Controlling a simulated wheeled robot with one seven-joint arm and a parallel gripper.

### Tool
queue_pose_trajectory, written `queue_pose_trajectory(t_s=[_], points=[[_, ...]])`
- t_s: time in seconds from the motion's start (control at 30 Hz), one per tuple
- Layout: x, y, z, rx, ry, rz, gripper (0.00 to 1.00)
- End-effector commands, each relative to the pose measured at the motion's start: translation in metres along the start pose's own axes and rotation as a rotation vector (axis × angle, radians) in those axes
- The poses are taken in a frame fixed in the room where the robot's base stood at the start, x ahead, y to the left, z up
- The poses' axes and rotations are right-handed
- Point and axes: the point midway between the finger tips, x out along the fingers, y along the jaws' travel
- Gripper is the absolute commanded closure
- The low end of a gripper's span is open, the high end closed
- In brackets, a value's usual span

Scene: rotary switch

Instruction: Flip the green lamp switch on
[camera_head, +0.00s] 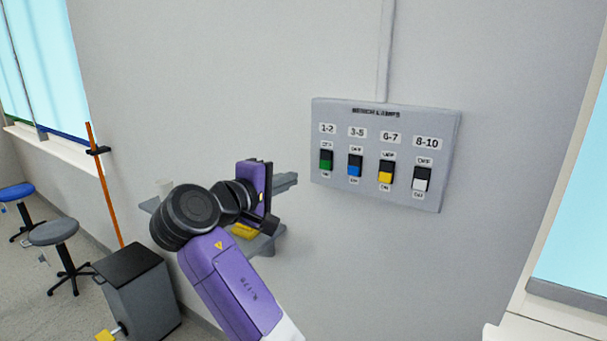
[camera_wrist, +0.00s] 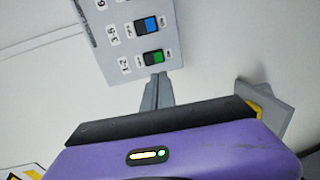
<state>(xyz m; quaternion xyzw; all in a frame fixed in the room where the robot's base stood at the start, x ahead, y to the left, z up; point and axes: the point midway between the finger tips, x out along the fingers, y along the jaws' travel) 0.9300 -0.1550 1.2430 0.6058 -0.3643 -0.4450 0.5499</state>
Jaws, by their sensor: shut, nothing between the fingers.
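The green switch (camera_head: 326,160) is the leftmost on a grey wall panel (camera_head: 345,197), under the label 1-2. Its upper half is black and its lower half green; OFF is printed above it and ON below. I cannot tell for sure which way it is tipped. It also shows in the wrist view (camera_wrist: 154,57), just beyond the fingertips. My gripper (camera_head: 294,179) is shut and empty, left of the panel and slightly lower than the green switch. In the wrist view its closed fingers (camera_wrist: 160,78) point towards the green switch, with a small gap visible.
Blue (camera_head: 355,166), yellow (camera_head: 385,173) and white (camera_head: 422,179) switches sit to the right of the green one. A conduit (camera_head: 385,50) runs up from the panel. A grey wall shelf (camera_head: 268,245) is behind my wrist. Stools and a cabinet (camera_head: 140,290) stand at left.

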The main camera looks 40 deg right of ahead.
Motion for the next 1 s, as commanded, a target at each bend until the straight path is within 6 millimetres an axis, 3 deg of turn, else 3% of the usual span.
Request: queue_pose_trajectory(t_s=[0.6,0.8,1.0], points=[[0.110,0.002,0.001,-0.001,-0.003,-0.001,1.00],[0.129,0.001,0.001,0.000,-0.002,-0.001,1.00],[0.134,0.000,0.000,0.001,0.000,-0.001,1.00]])
